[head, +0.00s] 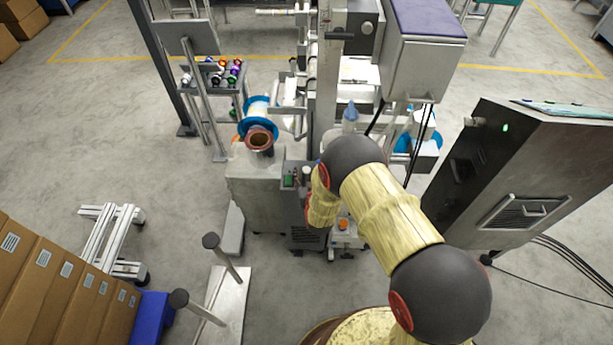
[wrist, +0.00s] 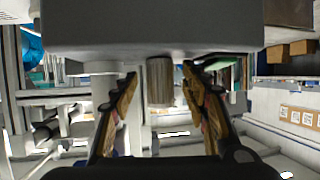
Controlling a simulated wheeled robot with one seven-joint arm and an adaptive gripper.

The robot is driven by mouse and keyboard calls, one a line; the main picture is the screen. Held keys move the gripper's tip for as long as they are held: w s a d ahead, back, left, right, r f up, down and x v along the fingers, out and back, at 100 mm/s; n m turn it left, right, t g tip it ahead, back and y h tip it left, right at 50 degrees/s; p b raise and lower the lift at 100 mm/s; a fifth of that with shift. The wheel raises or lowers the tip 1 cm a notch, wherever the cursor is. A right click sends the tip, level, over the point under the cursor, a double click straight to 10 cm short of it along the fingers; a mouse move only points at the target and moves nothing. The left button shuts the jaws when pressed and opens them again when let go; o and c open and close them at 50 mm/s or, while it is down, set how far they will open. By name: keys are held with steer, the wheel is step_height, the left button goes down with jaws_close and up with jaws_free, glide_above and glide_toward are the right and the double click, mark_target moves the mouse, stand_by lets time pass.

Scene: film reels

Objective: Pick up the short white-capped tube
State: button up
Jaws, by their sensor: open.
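My gripper's two fingers (wrist: 159,100) show in the wrist view, open and spread apart. A short ribbed grey-brown cylinder (wrist: 160,82) appears between them, just under the edge of a large grey block (wrist: 150,28). I see a gap on each side of it; I cannot tell its depth, nor see a white cap on it. In the head view my arm hides the gripper's fingertips. A small upright pale piece (head: 306,172) stands on the machine beside my wrist; it is too small to tell whether it is the white-capped tube.
A copper-coloured spool (head: 259,139) and a blue-rimmed reel (head: 257,112) sit left of the machine. A clear blue-topped bottle (head: 350,112) stands behind my arm. A rack (head: 215,75) holds several coloured rolls. A grey cabinet (head: 535,165) stands right; cartons (head: 60,285) line the left.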

steer(key=shift+w+f, duration=0.1)
steer(key=shift+w, duration=0.2)
steer(key=shift+c, duration=1.2)
jaws_close()
